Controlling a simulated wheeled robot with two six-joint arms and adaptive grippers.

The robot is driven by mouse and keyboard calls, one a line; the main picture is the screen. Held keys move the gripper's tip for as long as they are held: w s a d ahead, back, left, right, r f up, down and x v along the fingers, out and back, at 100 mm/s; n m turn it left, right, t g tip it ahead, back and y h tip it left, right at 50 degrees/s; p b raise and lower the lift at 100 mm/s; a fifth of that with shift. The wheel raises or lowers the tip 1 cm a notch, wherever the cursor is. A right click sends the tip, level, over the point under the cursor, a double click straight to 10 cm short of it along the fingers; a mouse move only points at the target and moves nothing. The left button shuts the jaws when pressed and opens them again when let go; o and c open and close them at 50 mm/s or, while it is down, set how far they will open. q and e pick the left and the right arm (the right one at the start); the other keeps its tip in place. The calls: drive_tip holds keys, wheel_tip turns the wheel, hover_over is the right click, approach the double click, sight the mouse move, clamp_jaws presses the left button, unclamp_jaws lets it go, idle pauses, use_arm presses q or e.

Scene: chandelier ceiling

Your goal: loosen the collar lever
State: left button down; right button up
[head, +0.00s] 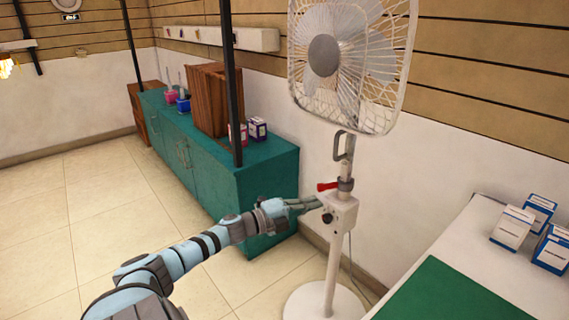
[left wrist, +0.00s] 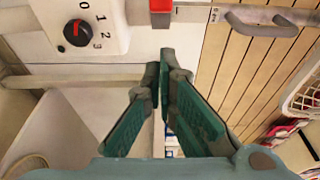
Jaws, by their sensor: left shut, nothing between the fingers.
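A white standing fan (head: 330,255) has a grey collar (head: 345,184) on its pole, above the control box (head: 341,210). The red collar lever (head: 327,186) points left from the collar in the head view. In the left wrist view the red lever (left wrist: 160,14) shows at the top edge, partly cut off, beside the control box (left wrist: 112,22) with its dial. My left gripper (head: 314,202) is beside the box, just below the lever. Its green fingers (left wrist: 160,75) are shut and empty, apart from the lever. My right gripper is not in view.
The fan's handle (head: 343,146) and caged head (head: 355,60) are above the collar. A green cabinet (head: 240,190) stands behind my left arm. A white table (head: 445,245) with several small boxes is at the right. Open tiled floor lies at the left.

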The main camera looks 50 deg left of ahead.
use_arm(q)
drive_tip(key=s+a+p, duration=0.1)
drive_tip(key=s+a, duration=0.3)
drive_tip(key=shift+s+a+f+p, duration=0.2)
drive_tip(key=shift+s+a+p, duration=0.15)
drive_tip(key=shift+s, duration=0.05)
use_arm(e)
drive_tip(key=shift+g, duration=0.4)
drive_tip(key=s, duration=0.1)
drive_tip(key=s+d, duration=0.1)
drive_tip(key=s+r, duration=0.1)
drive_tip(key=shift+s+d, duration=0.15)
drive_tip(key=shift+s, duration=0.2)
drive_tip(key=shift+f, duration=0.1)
